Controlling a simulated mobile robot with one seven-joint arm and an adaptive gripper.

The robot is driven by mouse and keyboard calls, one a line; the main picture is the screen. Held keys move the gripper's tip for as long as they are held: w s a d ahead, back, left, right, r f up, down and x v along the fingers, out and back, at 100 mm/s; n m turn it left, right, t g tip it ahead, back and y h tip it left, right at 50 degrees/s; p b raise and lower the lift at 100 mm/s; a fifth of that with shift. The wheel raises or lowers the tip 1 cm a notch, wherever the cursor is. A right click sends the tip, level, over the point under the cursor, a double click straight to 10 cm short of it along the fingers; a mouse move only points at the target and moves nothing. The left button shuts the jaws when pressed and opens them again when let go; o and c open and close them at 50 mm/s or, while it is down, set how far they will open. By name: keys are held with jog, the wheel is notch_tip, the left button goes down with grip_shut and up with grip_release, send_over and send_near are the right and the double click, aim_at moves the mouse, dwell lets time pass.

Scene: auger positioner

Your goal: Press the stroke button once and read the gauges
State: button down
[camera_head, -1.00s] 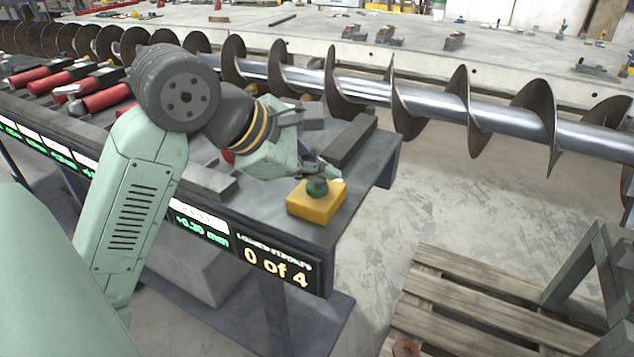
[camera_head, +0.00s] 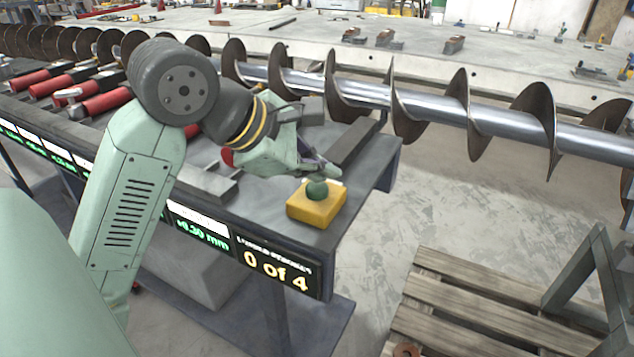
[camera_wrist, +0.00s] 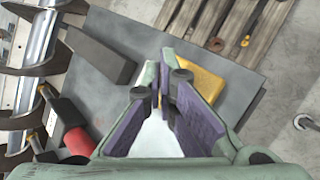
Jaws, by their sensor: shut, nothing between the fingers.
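The stroke button is a green dome (camera_head: 317,188) on a yellow box (camera_head: 312,206) near the right end of the dark bench. My gripper (camera_head: 330,172) is shut and empty, its tips close behind and slightly above the dome; I cannot tell whether they touch it. In the wrist view the purple-padded fingers (camera_wrist: 167,88) partly cover the yellow box (camera_wrist: 205,80), and the green dome is hidden. The gauge display on the bench front shows "0 of 4" (camera_head: 275,268) in yellow and "+0.30 mm" (camera_head: 203,241) in green. More green readouts to the left are too small to read.
A long steel auger (camera_head: 440,100) with brown flights runs behind the bench. Red-handled clamps (camera_head: 105,103) lie at the bench's left. A dark bar (camera_head: 352,143) lies behind my gripper. A wooden pallet (camera_head: 470,318) stands on the floor at right. The floor between is clear.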

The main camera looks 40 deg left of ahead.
aim_at(319, 189)
jog(key=shift+r, duration=0.25)
jog(key=shift+r+p, duration=1.3)
jog(key=shift+r, duration=1.25)
